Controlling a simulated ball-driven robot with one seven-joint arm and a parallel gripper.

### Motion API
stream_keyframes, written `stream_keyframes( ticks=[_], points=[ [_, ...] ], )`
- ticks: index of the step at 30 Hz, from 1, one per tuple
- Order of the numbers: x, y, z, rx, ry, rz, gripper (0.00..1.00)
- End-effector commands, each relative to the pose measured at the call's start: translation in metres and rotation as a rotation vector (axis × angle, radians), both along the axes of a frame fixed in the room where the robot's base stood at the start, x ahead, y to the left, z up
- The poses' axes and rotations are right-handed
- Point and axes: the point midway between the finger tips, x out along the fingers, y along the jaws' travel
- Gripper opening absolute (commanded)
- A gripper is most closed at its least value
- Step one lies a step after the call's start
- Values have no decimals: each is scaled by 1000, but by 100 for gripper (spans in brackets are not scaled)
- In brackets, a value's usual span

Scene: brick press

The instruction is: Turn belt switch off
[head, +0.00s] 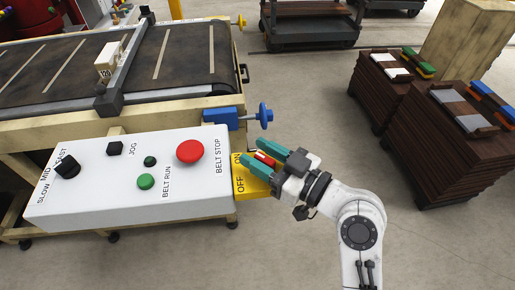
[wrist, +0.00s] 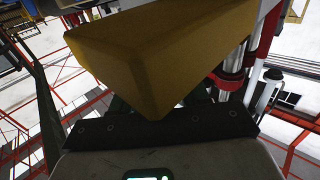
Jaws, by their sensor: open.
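The belt switch is a yellow box (head: 243,184) marked ON and OFF, on the right end of the white control panel. Its red handle (head: 265,157) shows between the two teal fingers of my gripper (head: 254,151). The fingers are apart, one on each side of the handle; I cannot tell whether they touch it. The fingers cover part of the box and its lettering, and the handle's exact position is unclear. In the wrist view a large yellow block (wrist: 170,60), seemingly the switch box, fills the middle and hides the handle.
The white panel (head: 110,190) carries a red belt stop button (head: 190,151), a green belt run button (head: 146,181) and black knobs. A blue clamp with a round knob (head: 265,115) juts out above my gripper. Brick stacks (head: 440,140) stand right; the floor between is clear.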

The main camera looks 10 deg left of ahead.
Motion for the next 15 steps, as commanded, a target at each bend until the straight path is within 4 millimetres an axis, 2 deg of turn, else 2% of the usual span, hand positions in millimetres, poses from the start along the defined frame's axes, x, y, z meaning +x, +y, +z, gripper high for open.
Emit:
stream_keyframes(
  ticks=[3,12,15],
  points=[
    [3,6,1,1,0,1,45],
    [4,7,0,0,-1,0,45],
    [4,7,0,0,-1,0,35]
  ],
)
